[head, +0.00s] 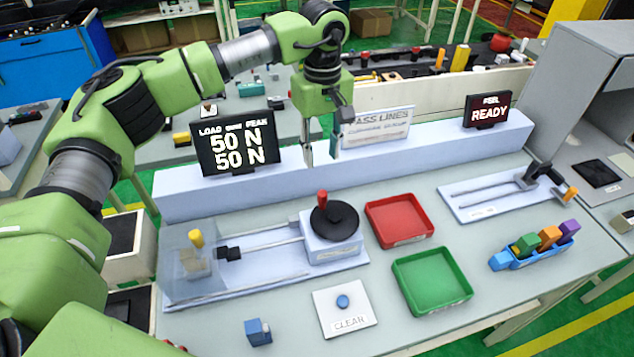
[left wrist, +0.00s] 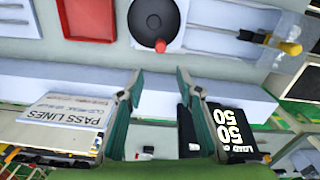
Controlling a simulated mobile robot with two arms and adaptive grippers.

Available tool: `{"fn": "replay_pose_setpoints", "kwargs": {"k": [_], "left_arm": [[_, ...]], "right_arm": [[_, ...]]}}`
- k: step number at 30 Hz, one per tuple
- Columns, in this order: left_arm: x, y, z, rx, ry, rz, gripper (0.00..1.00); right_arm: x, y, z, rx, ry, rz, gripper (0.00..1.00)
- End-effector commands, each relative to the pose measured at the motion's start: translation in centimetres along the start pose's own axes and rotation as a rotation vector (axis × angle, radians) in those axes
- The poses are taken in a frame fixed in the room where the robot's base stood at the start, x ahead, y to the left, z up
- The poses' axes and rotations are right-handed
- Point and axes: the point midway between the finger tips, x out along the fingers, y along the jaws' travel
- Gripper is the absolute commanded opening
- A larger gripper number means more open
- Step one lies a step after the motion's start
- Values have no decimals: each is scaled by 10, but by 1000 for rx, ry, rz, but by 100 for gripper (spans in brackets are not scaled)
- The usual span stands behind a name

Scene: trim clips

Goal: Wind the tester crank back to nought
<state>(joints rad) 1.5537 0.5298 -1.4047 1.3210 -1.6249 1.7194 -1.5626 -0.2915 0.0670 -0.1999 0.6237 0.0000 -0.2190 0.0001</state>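The tester crank is a black disc (head: 338,222) with an upright red knob (head: 322,199), on a pale block at the right end of the tester rails. In the head view the knob is at the disc's back left. The load display (head: 238,142) reads 50 N on both lines, load and peak. My left gripper (head: 322,156) is open and empty, above the pale ledge behind the crank, apart from the knob. In the left wrist view the disc (left wrist: 150,20) and knob (left wrist: 160,46) lie beyond the open fingers (left wrist: 158,74). My right gripper is not in view.
A clear guard with a yellow-topped part (head: 196,240) stands at the tester's left end. A red tray (head: 399,220) and a green tray (head: 432,279) lie right of the crank. A CLEAR button (head: 342,302) is in front. A display (head: 487,111) reads READY.

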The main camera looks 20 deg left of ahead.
Motion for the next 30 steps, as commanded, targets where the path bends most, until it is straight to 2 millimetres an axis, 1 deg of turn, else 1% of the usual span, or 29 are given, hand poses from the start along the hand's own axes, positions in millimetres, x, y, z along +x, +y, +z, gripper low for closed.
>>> {"fn": "replay_pose_setpoints", "kwargs": {"k": [2,5,11,13,16,19,24,30], "left_arm": [[6,0,1,1,-1,-3,33],[20,-1,1,1,-3,-4,33],[62,-1,1,0,-4,-5,33],[77,-1,2,2,-4,-4,33],[97,-1,2,1,-4,-5,33],[113,-1,1,0,-3,-3,33],[130,0,1,2,-2,-2,33],[135,0,0,2,0,0,33]], "right_arm": [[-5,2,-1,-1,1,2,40],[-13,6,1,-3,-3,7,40],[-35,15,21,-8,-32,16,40],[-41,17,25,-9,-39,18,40],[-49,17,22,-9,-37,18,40],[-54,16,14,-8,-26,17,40],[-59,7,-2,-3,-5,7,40],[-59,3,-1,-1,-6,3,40]]}}
